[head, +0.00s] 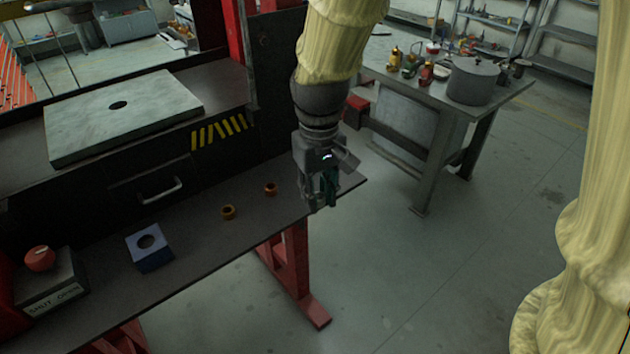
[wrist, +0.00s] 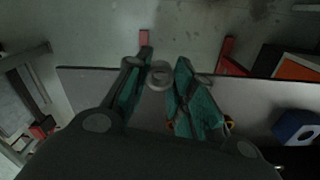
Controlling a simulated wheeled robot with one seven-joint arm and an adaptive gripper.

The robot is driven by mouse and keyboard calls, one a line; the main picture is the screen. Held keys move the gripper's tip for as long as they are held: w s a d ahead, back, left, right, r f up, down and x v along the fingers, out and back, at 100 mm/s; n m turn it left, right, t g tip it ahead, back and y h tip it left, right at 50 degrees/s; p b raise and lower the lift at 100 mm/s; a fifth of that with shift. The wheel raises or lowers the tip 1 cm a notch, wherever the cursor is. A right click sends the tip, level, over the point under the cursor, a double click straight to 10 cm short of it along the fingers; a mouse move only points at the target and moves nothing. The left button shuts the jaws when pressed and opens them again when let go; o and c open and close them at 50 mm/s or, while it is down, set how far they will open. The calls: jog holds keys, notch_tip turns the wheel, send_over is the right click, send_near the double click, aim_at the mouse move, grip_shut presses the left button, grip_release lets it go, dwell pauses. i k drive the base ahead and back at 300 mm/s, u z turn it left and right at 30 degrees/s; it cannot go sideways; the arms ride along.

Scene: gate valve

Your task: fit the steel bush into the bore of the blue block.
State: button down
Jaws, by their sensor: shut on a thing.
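The steel bush (wrist: 160,76) is a small grey ring between the green-padded fingertips of my gripper (wrist: 159,80) in the wrist view. My gripper is shut on it; in the head view the bush is hard to make out. There my gripper (head: 322,200) hangs at the right end of the dark bench, above its edge. The blue block (head: 150,248), with a round dark bore in its top, sits on the bench well to the left of my gripper. It also shows at the right of the wrist view (wrist: 298,128).
Two brass-coloured rings, one (head: 228,212) and another (head: 270,188), lie on the bench (head: 190,228) between the block and my gripper. A box with a red knob (head: 40,259) stands left of the block. A raised plate (head: 125,112) is behind. A table with a pot (head: 473,82) stands back right.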

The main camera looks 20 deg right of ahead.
aim_at(160, 253)
jog(key=z, duration=0.4)
jog(key=k, duration=0.95)
jog(key=u, duration=1.55)
jog(key=i, duration=0.5)
jog(key=z, duration=0.05)
